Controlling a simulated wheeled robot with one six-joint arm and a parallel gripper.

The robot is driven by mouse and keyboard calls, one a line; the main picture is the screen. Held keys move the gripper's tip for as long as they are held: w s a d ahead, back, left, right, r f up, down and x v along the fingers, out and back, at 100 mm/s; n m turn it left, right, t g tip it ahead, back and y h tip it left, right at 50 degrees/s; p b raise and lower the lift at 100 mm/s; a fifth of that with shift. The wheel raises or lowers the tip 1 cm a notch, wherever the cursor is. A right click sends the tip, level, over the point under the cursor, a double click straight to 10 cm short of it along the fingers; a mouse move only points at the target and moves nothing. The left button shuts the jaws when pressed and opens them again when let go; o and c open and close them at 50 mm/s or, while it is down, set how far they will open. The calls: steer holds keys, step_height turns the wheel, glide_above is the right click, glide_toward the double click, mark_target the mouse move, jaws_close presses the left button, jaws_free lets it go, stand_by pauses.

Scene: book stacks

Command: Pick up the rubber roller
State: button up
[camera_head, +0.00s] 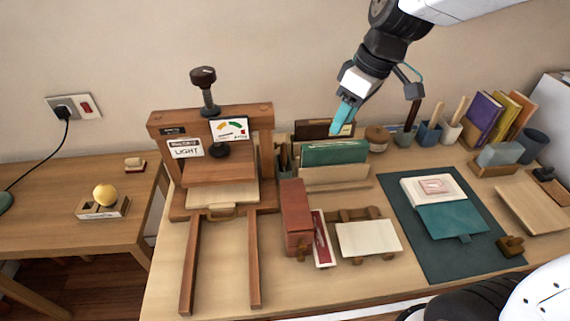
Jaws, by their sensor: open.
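My gripper (343,118) has teal fingers and hangs at the back of the work table, above the green books in the wooden rack (330,177). It is open, and I see nothing held in it. I cannot pick out the rubber roller with certainty. A small dark piece (544,173) at the far right could be it, but it is too small to tell. A small brown wooden piece (510,245) sits at the right edge of the dark mat. My gripper is well to the left of both and apart from them.
A wooden screw press (272,140) stands on the left of the table (167,285). A dark mat (410,220) with a teal book cover lies right of centre. Cups and upright books (484,115) crowd the back right. A side table (50,185) stands left.

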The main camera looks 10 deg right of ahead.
steer(key=w+a+f+n+y, duration=0.1)
steer(key=w+a+f+n, duration=0.35)
steer(key=w+f, duration=0.45)
steer(key=n, duration=0.2)
glide_above(284, 165)
steer(key=f, duration=0.7)
steer(key=w+f, duration=0.1)
steer(key=f, duration=0.3)
steer(key=shift+f, duration=0.3)
jaws_close()
